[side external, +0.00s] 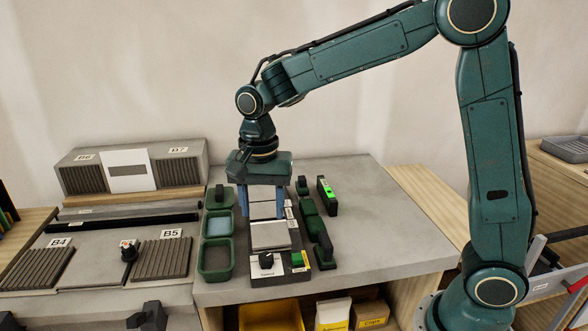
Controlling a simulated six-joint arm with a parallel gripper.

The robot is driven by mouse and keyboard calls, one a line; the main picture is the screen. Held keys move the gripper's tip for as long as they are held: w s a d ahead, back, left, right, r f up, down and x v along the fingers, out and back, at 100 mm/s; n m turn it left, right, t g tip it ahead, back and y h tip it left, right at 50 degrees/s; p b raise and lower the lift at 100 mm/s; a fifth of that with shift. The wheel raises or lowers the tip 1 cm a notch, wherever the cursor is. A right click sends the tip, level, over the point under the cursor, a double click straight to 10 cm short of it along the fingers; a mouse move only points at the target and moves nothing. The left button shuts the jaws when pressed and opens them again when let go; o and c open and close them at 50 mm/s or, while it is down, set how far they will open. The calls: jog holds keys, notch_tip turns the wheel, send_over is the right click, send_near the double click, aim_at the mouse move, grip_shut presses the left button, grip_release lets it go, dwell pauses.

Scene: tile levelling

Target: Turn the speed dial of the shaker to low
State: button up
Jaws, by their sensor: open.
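The shaker (270,237) is a low device with a pale flat top and a light front panel, standing on the grey worktop. A black dial (266,260) sits on its front panel, with a green button or switch (297,259) to its right. The dial's setting is too small to read. My gripper (265,212) points down over the rear part of the shaker, behind the dial and apart from it. Its blue fingers are spread. Pale blocky surfaces show between them, and I cannot tell what they belong to.
Green open trays (216,258) stand left of the shaker. Dark green tools (312,222) and a black device with a green display (327,195) stand to its right. Another black knob (129,251) sits between ribbed blocks at left. The worktop's right side is clear.

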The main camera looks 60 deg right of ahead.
aim_at(266, 256)
notch_tip(266, 256, down, 12)
jog(key=shift+f, duration=0.15)
dwell(0.5)
jog(key=c, duration=1)
